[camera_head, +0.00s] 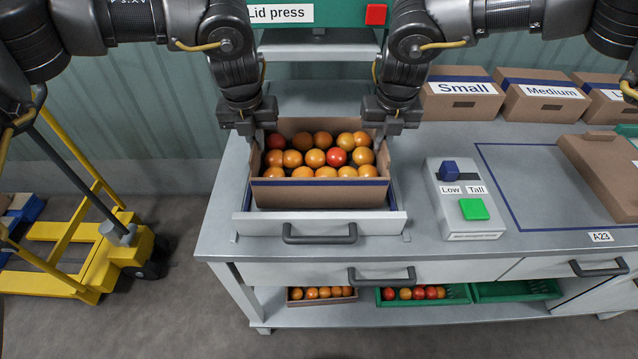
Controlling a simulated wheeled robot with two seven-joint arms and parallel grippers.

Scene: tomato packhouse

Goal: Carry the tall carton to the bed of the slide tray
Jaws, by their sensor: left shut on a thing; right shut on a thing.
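The tall carton (318,193) is an open brown box with a dark blue band along its front rim. It is filled with orange and red tomatoes and looks upright. It is over the slide tray (320,222), a grey pulled-out tray with a dark handle, within its side walls. I cannot tell whether its base touches the bed, which it mostly hides. My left gripper (261,135) is shut on the carton's left side wall near the back. My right gripper (379,134) is shut on its right side wall, level with the left one.
The lid press (332,13) with a red button stands behind the tray. To the right is a control box (463,199) with a Low/Tall knob and green button. A brown flat carton (606,172) lies beyond it. Labelled boxes (462,100) line the back. A yellow pallet truck (123,262) stands left.

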